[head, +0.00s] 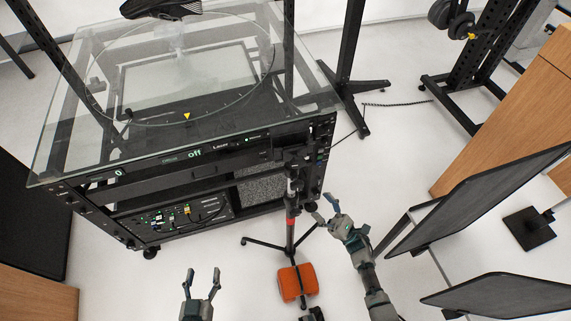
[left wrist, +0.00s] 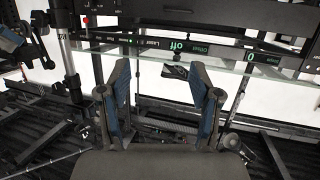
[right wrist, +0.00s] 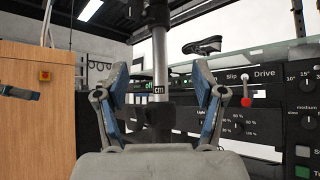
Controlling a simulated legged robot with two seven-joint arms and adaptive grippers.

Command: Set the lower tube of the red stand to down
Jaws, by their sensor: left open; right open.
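The red stand (head: 291,224) stands upright in front of the turntable cabinet in the head view, with a red section low on its post and black legs spread on the floor. An orange block (head: 297,283) lies at its near leg. My right gripper (head: 322,213) is open just right of the post, apparently not touching it. In the right wrist view a grey pole (right wrist: 160,55) with a black collar and a "cm" label shows beyond and between the open fingers (right wrist: 160,80). My left gripper (head: 203,282) is open and empty, low and left of the stand.
The turntable cabinet (head: 190,170) with a glass top (head: 85,150) fills the upper left. Dark panels (head: 480,195) stand at the right beside a wooden cabinet (head: 510,110). Bare floor (head: 140,290) lies around my left gripper.

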